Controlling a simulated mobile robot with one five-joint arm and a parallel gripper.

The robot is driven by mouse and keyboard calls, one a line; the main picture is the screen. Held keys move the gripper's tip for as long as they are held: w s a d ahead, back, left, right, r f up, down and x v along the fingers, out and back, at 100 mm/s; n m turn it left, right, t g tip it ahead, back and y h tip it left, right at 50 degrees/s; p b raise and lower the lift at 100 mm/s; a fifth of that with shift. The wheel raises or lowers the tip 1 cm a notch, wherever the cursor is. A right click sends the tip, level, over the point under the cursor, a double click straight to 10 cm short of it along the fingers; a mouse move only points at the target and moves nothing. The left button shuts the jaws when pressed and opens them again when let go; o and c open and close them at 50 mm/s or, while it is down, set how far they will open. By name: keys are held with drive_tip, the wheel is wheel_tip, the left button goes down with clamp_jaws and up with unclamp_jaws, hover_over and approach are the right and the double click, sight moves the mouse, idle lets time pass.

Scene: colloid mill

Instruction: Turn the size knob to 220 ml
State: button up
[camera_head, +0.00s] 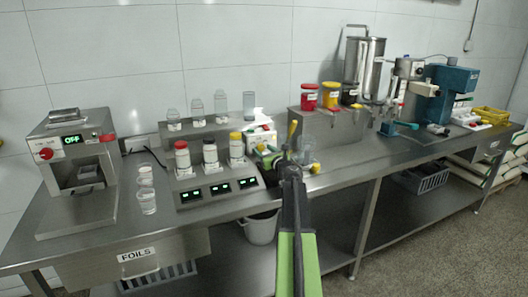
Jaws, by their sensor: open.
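A steel machine (75,170) with a green display reading OFF stands at the left end of the bench. A round red knob (46,153) sits on the left of its front face, and a smaller red part (108,137) is on its right. Any size markings are too small to read, so I cannot tell which is the size knob or where it points. My gripper (291,160) is in the middle of the view, far right of this machine, seen from behind along my green arm. It is open and apart from the knob.
Clear cups (147,190) stand beside the machine. A scale unit (218,190) with capped bottles and lit displays lies between it and my gripper. A steel dispenser block (328,127) and a teal machine (452,92) stand right. A white bucket (260,228) is below the bench.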

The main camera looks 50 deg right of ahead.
drive_tip(key=shift+w, duration=0.1)
clamp_jaws()
idle(0.3)
drive_tip(key=shift+n, duration=0.3)
drive_tip(key=n+p, duration=0.1)
drive_tip(key=n, duration=0.4)
drive_tip(key=shift+r, duration=0.1)
drive_tip(key=n, duration=0.5)
drive_tip(key=shift+n+g, duration=0.3)
drive_tip(key=shift+n, duration=0.1)
idle(0.4)
